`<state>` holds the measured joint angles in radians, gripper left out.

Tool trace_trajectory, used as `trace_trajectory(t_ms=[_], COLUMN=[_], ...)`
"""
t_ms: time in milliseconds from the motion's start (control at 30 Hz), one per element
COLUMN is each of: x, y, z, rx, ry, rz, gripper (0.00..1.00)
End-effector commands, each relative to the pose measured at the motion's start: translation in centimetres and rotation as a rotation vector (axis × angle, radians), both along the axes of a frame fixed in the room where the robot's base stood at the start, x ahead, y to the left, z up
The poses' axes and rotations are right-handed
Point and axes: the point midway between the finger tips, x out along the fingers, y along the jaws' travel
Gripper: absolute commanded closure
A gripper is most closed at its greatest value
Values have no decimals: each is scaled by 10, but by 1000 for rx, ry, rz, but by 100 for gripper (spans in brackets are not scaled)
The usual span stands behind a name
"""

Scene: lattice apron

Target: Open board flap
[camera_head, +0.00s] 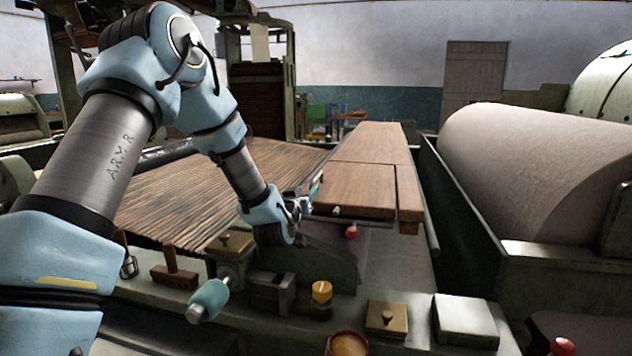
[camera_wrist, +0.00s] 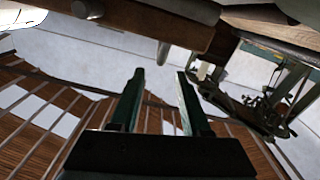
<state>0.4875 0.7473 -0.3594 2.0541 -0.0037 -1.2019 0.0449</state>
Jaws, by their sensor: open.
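A long wooden board top (camera_head: 372,150) runs away from me right of the slatted apron. Its near section, the board flap (camera_head: 352,190), lies flat, with a seam at its far side and a small pale knob (camera_head: 337,210) at its near edge. My gripper (camera_head: 314,188) is at the left edge of this section, partly hidden by my wrist. In the wrist view my gripper (camera_wrist: 158,76) has its two dark fingers apart with nothing between them. A wooden edge (camera_wrist: 170,22) with a rounded peg (camera_wrist: 163,52) lies beyond the fingertips. I cannot tell whether anything touches.
The slatted apron (camera_head: 185,195) fills the left. A large pale roller (camera_head: 540,165) stands at right. A red knob (camera_head: 351,231) sits below the board.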

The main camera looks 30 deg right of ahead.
Motion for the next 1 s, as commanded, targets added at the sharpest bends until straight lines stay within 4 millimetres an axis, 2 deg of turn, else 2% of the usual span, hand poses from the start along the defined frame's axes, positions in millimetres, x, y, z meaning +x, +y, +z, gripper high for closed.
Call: trace_trajectory(t_ms=[500, 700, 1000], x=[62, 72, 73], y=[-59, -67, -68], z=[2, 0, 0], rx=[2, 3, 3], ry=[2, 1, 2], rz=[-1, -1, -1], gripper=[53, 53, 55])
